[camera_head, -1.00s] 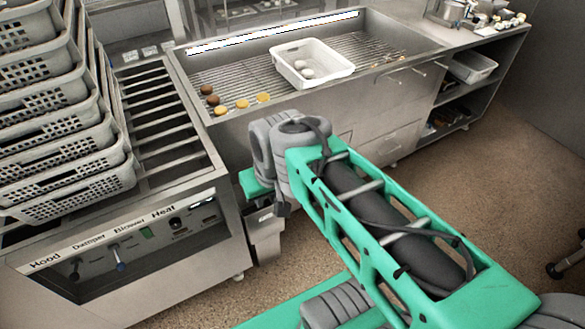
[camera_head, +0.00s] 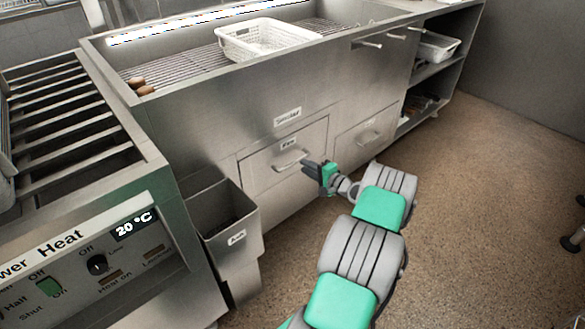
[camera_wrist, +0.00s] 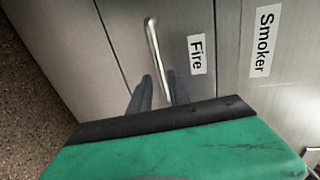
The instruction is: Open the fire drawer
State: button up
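The fire drawer (camera_head: 262,172) is a steel front low on the smoker cabinet, with a small label and a bar handle (camera_head: 291,160). It looks closed. In the wrist view the "Fire" label (camera_wrist: 197,54) sits beside the handle (camera_wrist: 153,45). My gripper (camera_head: 309,170) is just right of and in front of the handle. In the wrist view its two dark fingers (camera_wrist: 160,90) are apart, with the lower end of the handle showing between them. I cannot tell whether they touch it. Nothing is clearly gripped.
A second drawer (camera_head: 368,132) with a handle is to the right. A steel ash bin (camera_head: 226,222) hangs at the left. A white perforated basket (camera_head: 262,36) stands on the grill. The "Smoker" label (camera_wrist: 264,42) is above the drawer. The floor (camera_head: 480,200) at right is open.

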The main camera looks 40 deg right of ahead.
aim_at(296, 162)
jog(key=w, duration=0.3)
jog(key=w+f+b, duration=0.1)
jog(key=w, duration=0.2)
jog(key=shift+a+f, duration=0.1)
jog(key=shift+a, duration=0.05)
jog(key=shift+c, duration=0.4)
grip_shut()
dwell(0.6)
